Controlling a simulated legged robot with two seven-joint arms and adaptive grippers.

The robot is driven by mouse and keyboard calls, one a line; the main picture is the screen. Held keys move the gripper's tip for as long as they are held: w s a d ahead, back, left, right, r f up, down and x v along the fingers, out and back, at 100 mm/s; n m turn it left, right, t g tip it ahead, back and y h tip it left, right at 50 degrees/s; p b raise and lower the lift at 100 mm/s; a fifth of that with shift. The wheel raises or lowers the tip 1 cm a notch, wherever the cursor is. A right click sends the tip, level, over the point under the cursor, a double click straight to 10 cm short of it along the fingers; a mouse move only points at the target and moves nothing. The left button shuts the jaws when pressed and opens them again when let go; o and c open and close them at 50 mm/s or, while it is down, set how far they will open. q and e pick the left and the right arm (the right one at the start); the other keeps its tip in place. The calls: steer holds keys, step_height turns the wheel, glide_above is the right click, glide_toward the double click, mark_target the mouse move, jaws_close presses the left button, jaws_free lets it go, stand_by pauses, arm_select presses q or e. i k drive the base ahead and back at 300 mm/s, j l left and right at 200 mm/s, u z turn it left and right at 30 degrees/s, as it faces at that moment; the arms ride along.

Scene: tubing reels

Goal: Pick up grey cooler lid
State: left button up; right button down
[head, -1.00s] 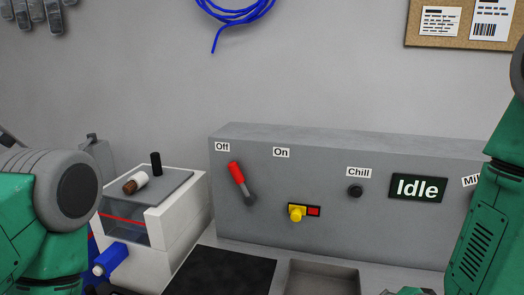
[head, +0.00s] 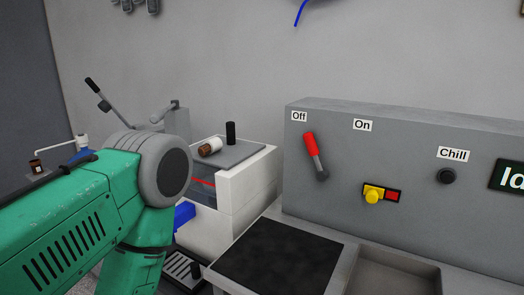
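The grey cooler lid (head: 240,152) lies flat on top of the white cooler box (head: 245,195), left of the control panel. A black upright handle (head: 231,133) stands on the lid. A small bottle with a brown cap (head: 210,146) lies on its side on the lid. My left arm's green and grey links stand in front and to the left of the cooler and hide part of it. Neither gripper shows in the head view.
A grey panel (head: 400,150) with a red lever (head: 314,150), a yellow knob (head: 373,194) and a black button (head: 447,176) stands at the right. A black mat (head: 278,258) and a grey recessed tray (head: 395,275) lie before it. A black-handled lever (head: 99,95) stands at the far left.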

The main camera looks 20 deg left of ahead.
mark_target(228, 152)
steer(key=z, duration=0.3)
steer(key=j+z, duration=0.75)
steer(key=k+j+z, duration=0.2)
steer(key=j+z, duration=0.2)
